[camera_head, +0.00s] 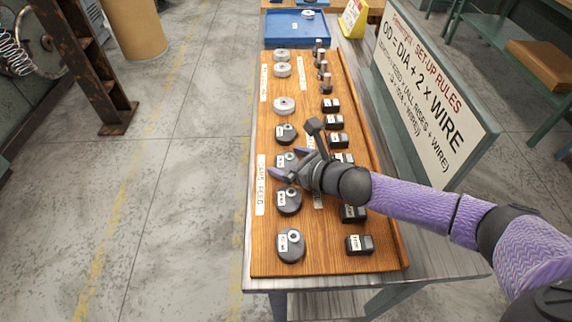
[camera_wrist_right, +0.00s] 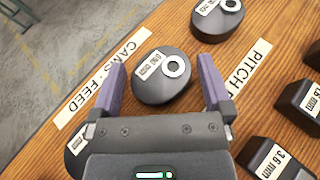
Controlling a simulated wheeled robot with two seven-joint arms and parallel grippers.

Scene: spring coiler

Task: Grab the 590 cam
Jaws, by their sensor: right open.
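Dark grey cams with white labels and pale ring hubs stand in a column on the wooden board. One cam (camera_wrist_right: 148,88) lies between the spread fingers of my right gripper (camera_wrist_right: 165,88) in the right wrist view. Its label is too blurred for me to confirm 590. In the head view that cam (camera_head: 284,160) is partly hidden by my right gripper (camera_head: 287,164), which is open and above the board. Another cam (camera_head: 289,203) stands nearer and one (camera_head: 286,134) farther. The nearest cam (camera_head: 291,246) is at the board's front. My left gripper is out of view.
The wooden board (camera_head: 325,262) also bears black labelled blocks (camera_head: 359,244) along its right side, and pale discs (camera_head: 283,105) and small posts farther back. A blue tray (camera_head: 292,40) lies behind. A set-up rules sign (camera_head: 430,90) stands right.

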